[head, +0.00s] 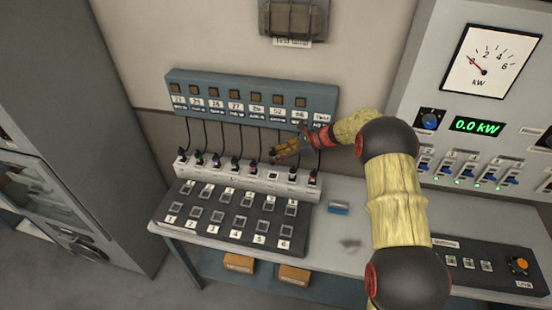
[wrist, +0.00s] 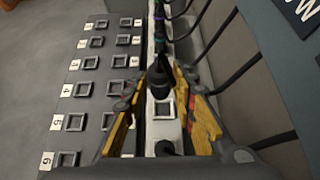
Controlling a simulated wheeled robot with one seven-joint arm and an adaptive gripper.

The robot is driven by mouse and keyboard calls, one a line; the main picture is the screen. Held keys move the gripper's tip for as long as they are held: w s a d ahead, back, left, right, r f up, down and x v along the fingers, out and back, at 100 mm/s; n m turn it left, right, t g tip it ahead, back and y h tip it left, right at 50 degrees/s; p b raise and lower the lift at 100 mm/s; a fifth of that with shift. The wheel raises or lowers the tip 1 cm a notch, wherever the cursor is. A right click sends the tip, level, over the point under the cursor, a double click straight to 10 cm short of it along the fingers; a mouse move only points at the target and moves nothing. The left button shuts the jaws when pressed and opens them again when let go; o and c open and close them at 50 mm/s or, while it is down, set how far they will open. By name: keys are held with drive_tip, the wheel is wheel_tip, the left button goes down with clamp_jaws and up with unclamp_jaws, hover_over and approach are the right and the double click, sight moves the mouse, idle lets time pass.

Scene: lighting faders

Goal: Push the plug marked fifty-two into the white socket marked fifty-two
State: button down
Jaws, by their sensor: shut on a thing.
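My gripper (head: 276,156) is over the right half of the white socket strip (head: 222,172) in the head view. In the wrist view its yellow fingers (wrist: 160,88) are closed around a black plug (wrist: 160,80) with a cable. I cannot read a number on this plug. An empty square socket (wrist: 164,109) shows on the strip close beside the plug, and it also shows in the head view (head: 272,175). The plug looks apart from this opening. The socket's marking is too small to read. The fingers partly hide the strip.
Other black plugs (head: 198,158) stand in the strip on both sides, their cables hanging from a blue-grey panel (head: 255,84). A dark board of square switches (head: 215,215) lies in front. A small blue block (head: 339,208) lies on the grey table (head: 345,235). The meter cabinet (head: 450,105) stands at right.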

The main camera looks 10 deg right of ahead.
drive_tip(key=shift+w+f, duration=0.1)
idle(0.5)
drive_tip(key=shift+f+b, duration=1.1)
drive_tip(key=shift+f, duration=1)
drive_tip(key=shift+f+b, duration=0.95)
drive_tip(key=shift+f, duration=1.2)
idle(1.2)
drive_tip(key=c, duration=1.7)
unclamp_jaws()
drive_tip(key=shift+c, duration=0.2)
drive_tip(key=shift+o, duration=1.3)
drive_tip(key=shift+o, duration=0.5)
drive_tip(key=shift+d+r, duration=0.1)
drive_tip(key=shift+d, duration=0.05)
